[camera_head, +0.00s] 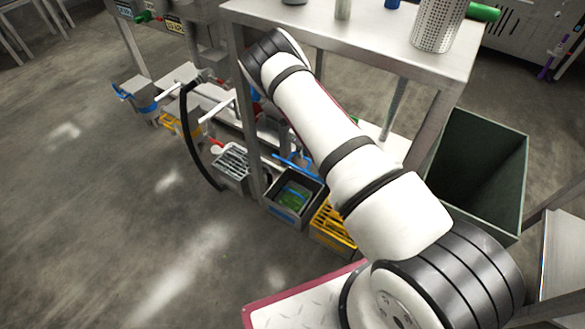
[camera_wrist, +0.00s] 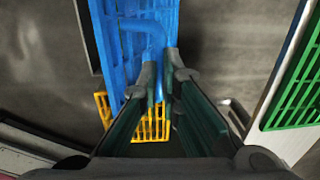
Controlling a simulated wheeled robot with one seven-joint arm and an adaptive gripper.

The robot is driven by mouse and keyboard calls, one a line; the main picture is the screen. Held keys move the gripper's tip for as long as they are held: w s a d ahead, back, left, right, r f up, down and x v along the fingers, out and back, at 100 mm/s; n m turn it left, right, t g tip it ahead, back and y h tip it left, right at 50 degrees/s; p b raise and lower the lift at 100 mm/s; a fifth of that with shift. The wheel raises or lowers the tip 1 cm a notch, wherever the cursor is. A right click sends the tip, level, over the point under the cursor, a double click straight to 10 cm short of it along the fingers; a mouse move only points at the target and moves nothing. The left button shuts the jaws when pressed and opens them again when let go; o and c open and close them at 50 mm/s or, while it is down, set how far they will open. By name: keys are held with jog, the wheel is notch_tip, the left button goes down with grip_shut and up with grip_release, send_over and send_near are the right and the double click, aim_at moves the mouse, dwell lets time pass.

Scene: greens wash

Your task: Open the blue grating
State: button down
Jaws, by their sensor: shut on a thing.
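The blue grating (camera_wrist: 108,45) fills the upper left of the wrist view, close to the camera. It has slotted bars and a bent blue handle (camera_wrist: 143,26). My gripper (camera_wrist: 161,78) is shut on the handle, with one dark fingertip on each side of it. In the head view a slanted blue bar (camera_head: 297,164), which looks like part of this grating, shows above a grey bin (camera_head: 270,207) with green inside. My white arm and the table hide the gripper there. I cannot tell how far the grating is tilted.
A yellow grating (camera_wrist: 151,124) lies below the blue one; a green grating (camera_wrist: 300,85) is at right. A steel table (camera_head: 340,30) carries a perforated cylinder (camera_head: 438,22). A dark hose (camera_head: 186,130) hangs at left. A green bin (camera_head: 500,150) stands right. The left floor is clear.

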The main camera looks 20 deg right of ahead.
jog(key=w+d+f+b, duration=0.1)
jog(key=w+d+b, duration=0.1)
jog(key=w+d, duration=0.1)
jog(key=shift+w+d+f, duration=0.2)
jog(key=shift+d+f, duration=0.15)
jog(key=shift+d, duration=0.55)
jog(key=c, duration=2.3)
grip_release()
jog(key=shift+w+d, duration=0.1)
jog(key=shift+w, duration=0.05)
jog(key=o, duration=0.6)
jog(key=shift+f, duration=0.1)
jog(key=shift+d+r, duration=0.1)
jog(key=shift+r, duration=0.1)
